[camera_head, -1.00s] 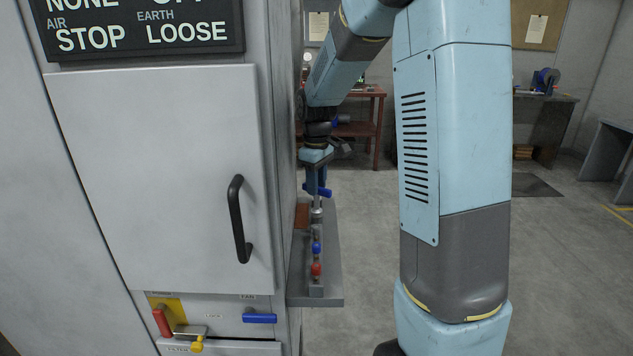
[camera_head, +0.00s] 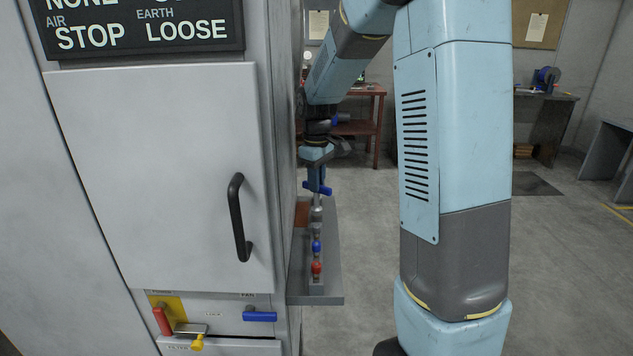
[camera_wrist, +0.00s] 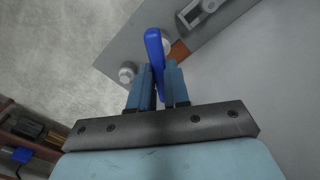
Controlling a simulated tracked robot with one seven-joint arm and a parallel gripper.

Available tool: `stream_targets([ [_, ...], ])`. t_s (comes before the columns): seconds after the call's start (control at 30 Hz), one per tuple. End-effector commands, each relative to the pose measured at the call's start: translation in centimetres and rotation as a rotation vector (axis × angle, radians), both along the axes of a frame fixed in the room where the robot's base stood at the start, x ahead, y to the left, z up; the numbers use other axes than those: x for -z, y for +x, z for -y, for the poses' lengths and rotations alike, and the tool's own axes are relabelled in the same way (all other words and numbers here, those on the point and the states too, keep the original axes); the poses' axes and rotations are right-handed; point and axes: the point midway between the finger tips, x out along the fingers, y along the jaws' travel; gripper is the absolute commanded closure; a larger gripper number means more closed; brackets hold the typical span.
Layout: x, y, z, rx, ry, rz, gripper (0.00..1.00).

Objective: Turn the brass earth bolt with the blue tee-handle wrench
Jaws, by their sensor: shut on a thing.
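The blue tee-handle wrench (camera_head: 318,188) stands upright over the grey shelf on the cabinet's right side, its metal shaft pointing down. My gripper (camera_head: 317,172) is shut on its handle from above. In the wrist view, the blue handle (camera_wrist: 153,45) sticks out past the two fingers of my gripper (camera_wrist: 166,78). The wrench's lower end meets a pale round fitting on the shelf. I cannot make out the brass earth bolt; it may be hidden under the wrench.
The grey shelf (camera_head: 331,260) carries a copper-coloured plate (camera_head: 302,213), a blue knob (camera_head: 317,246) and a red knob (camera_head: 316,267). The cabinet door (camera_head: 160,180) stands close on the left. The sign (camera_head: 140,28) reads EARTH LOOSE. Open floor lies right of the shelf.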

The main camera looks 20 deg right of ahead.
Motion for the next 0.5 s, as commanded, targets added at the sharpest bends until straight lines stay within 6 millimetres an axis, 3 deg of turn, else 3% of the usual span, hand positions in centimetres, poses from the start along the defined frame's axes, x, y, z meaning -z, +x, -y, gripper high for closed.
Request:
stream_targets([
  [0.5,-2.1,0.0,0.0,0.0,0.0,0.001,1.0],
])
